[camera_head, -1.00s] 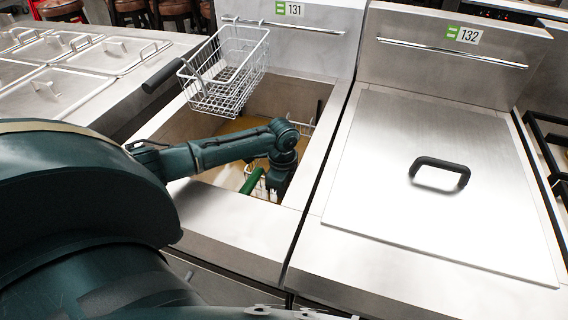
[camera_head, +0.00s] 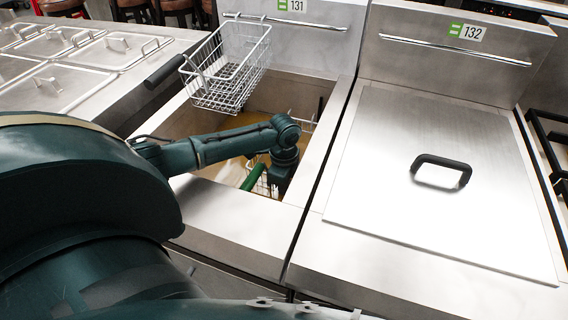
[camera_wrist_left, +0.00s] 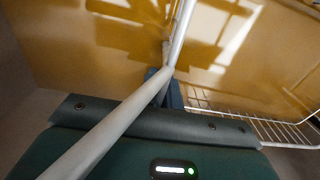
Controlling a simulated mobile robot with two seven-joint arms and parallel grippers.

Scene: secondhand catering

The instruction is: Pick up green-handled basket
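The green-handled basket is mostly hidden in the open fryer well. Its green handle (camera_head: 253,177) slants up beside my left wrist, and some of its white wire (camera_head: 264,187) shows below. In the left wrist view, basket wire (camera_wrist_left: 262,128) is at the right, and a pale metal rod (camera_wrist_left: 120,118) crosses close to the camera. My left gripper (camera_head: 277,190) points down into the well by the handle. Its blue-grey fingers (camera_wrist_left: 165,88) are partly behind the rod, so I cannot tell whether they grip it. My right gripper is not in view.
A black-handled wire basket (camera_head: 226,72) hangs above the back of the well. The well's steel front edge (camera_head: 235,215) lies under my forearm. A closed fryer lid (camera_head: 440,190) with a black handle is at the right. Lidded pans (camera_head: 110,47) are at the left.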

